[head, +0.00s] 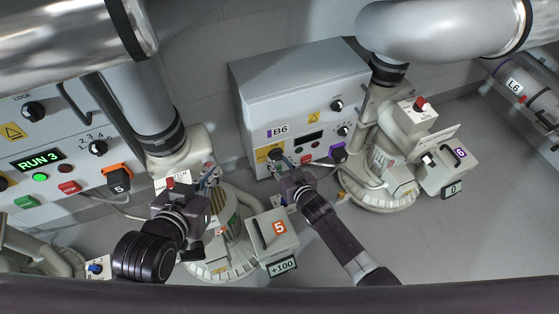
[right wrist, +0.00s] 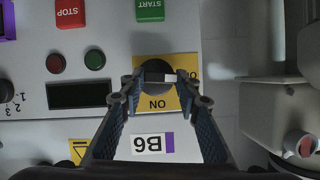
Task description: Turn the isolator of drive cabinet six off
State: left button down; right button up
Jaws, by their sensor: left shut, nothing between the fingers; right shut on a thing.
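Drive cabinet six is the grey box labelled B6 (head: 318,75) in the middle of the head view. Its isolator is a black rotary knob (right wrist: 155,68) on a yellow plate (right wrist: 160,103), seen upside down in the right wrist view. The plate reads ON, with a partly hidden mark at the side. My right gripper (right wrist: 155,79) is shut on the isolator knob, a white strip showing between the fingertips. The knob's exact pointing is hard to tell. My left gripper (head: 210,176) is shut and empty near blower 5.
Cabinet B6 also carries a dark display (right wrist: 79,95), a red STOP button (right wrist: 70,13) and a green START button (right wrist: 150,10). Another cabinet showing RUN 3 (head: 39,160) stands left. Blowers (head: 375,165) flank B6, with large pipes (head: 440,28) overhead.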

pick_arm(q)
jog(key=shift+w+d+r, duration=0.15)
jog(key=shift+w+r, duration=0.1)
jog(key=shift+r, duration=0.05)
pick_arm(e)
jog(key=shift+w+a+r+n+h, duration=0.15)
jog(key=shift+w+r+n+h, duration=0.15)
jog(key=shift+n+h, duration=0.15)
jog(key=o, duration=1.2)
jog(key=shift+f, duration=0.1)
jog(key=shift+c, duration=0.2)
jog(key=shift+s, duration=0.15)
pick_arm(q)
jog(key=shift+w, duration=0.1)
pick_arm(e)
jog(key=v, duration=1.2)
jog(key=shift+f, duration=0.25)
